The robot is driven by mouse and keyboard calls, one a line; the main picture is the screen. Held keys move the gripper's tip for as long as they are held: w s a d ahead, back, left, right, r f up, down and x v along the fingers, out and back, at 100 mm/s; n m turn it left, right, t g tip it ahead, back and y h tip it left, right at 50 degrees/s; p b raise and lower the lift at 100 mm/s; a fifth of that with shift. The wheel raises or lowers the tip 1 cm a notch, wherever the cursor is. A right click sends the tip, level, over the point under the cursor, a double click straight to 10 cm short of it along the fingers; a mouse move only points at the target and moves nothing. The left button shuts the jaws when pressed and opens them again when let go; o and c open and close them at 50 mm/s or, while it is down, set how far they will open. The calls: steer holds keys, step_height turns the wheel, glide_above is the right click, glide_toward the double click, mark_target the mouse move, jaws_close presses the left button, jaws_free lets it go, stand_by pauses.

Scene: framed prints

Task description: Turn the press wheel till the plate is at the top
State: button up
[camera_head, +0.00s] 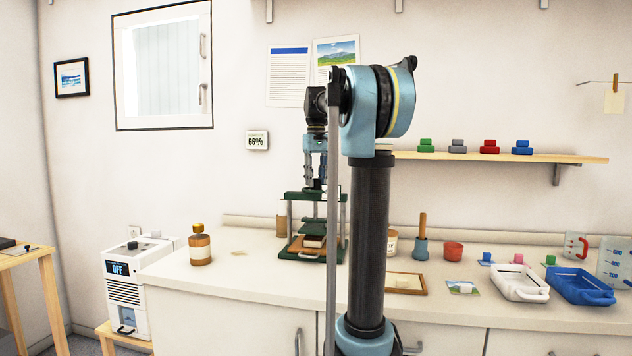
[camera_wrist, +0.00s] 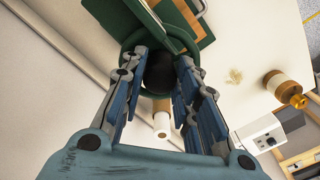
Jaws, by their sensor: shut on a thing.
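The press (camera_head: 289,222) stands on the counter, a green frame with upright posts, partly hidden behind my arm. Its green plate (camera_head: 312,228) is between the posts, apart from the top beam and just above a brown stack (camera_head: 313,241) on the base. My gripper (camera_head: 314,186) points down at the top of the press. In the wrist view my gripper (camera_wrist: 161,68) has its fingers on either side of the dark round middle of the press wheel (camera_wrist: 159,74), shut on it. A green ring shows around this dark part; the fingers cover some of it.
A brown bottle (camera_head: 200,246) stands left of the press. To the right are a mortar with pestle (camera_head: 421,248), a red cup (camera_head: 453,251), a white tray (camera_head: 519,285) and a blue tray (camera_head: 580,287). A wall shelf (camera_head: 560,158) holds several coloured weights.

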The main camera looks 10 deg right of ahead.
steer(key=shift+n, duration=0.3)
steer(key=n, duration=0.3)
steer(key=shift+n, duration=1.9)
steer(key=o, duration=1.1)
steer(key=shift+c, duration=0.2)
step_height(320, 180, up, 12)
